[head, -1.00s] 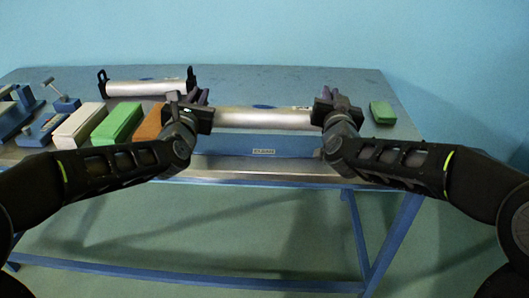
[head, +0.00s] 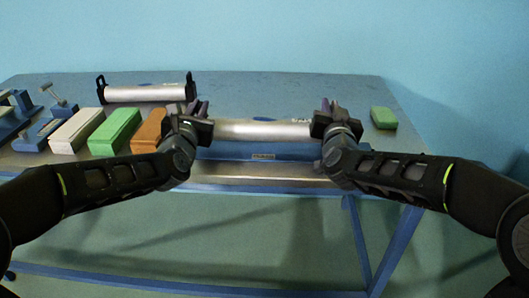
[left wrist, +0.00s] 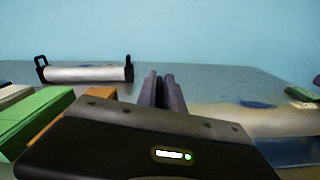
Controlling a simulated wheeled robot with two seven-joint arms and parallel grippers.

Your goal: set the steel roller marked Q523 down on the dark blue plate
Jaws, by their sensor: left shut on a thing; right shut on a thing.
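A silver steel roller (head: 262,130) lies level between my two grippers; no marking on it is readable. My left gripper (head: 196,108) is shut on its left end, and my right gripper (head: 328,105) is shut on its right end. The blue plate (head: 250,150) with a pale CLEAN label is directly below and in front of the roller. I cannot tell if they touch. In the left wrist view the left fingers (left wrist: 163,90) are close together, with the roller (left wrist: 245,118) to their right and the plate (left wrist: 298,152) partly visible.
Another roller (head: 145,93) stands in black brackets at the back left. White (head: 76,131), green (head: 115,132) and orange (head: 149,131) blocks sit left of my left gripper, beyond them blue fixtures (head: 40,132). A small green block (head: 384,117) is at right. The back middle is clear.

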